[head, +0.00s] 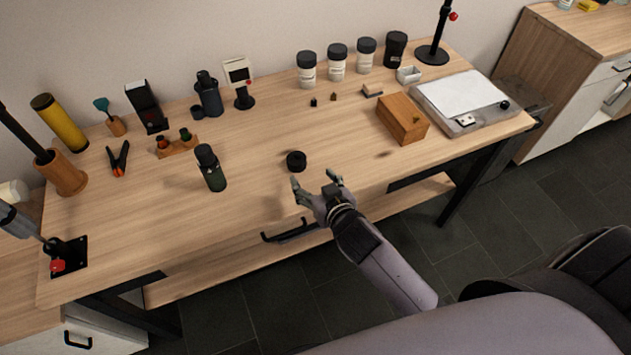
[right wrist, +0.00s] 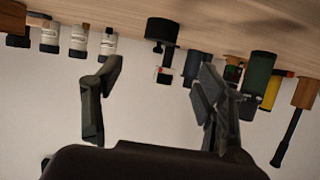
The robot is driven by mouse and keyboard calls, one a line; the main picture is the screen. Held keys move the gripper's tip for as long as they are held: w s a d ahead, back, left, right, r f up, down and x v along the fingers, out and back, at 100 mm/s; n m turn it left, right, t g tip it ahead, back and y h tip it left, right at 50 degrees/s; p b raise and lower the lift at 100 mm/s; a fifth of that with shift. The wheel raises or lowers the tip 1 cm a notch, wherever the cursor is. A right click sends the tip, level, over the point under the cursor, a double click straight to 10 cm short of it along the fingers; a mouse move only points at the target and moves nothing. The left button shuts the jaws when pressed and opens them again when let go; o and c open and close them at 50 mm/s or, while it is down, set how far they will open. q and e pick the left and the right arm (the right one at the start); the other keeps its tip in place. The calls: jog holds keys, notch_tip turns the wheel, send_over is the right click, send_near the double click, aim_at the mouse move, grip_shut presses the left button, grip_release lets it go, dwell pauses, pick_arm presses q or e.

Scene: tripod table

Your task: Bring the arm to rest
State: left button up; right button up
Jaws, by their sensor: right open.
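My right gripper (head: 317,192) is open and empty at the front edge of the wooden table (head: 250,200). Its two fingers also show spread apart in the right wrist view (right wrist: 155,95), with nothing between them. A small black round part (head: 296,161) stands on the table just beyond the fingertips, apart from them. It appears at the top of the right wrist view (right wrist: 162,32), which is upside down. My left gripper is not in view.
A dark green bottle (head: 211,168) stands left of the gripper. A wooden box (head: 402,119) and a light tray (head: 466,103) are at the right. Several black-lidded jars (head: 337,63) stand along the back. A black drawer handle (head: 290,231) juts out below the table's front edge.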

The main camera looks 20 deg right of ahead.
jog(key=shift+s+r, duration=0.15)
jog(key=shift+s, duration=0.15)
dwell(0.4)
jog(key=s+d+f+n+g, duration=0.1)
jog(key=s+g, duration=0.4)
jog(key=s, duration=0.7)
jog(key=s+d+f+n+g, duration=0.15)
jog(key=s+g, duration=0.35)
jog(key=s, duration=0.6)
notch_tip(320, 180, down, 25)
jog(key=s+g, duration=0.1)
jog(key=s+d+f+g, duration=0.1)
jog(key=s+d+f, duration=0.2)
jog(key=s+f, duration=1.4)
jog(key=shift+s+d+g, duration=0.2)
jog(key=shift+g, duration=0.1)
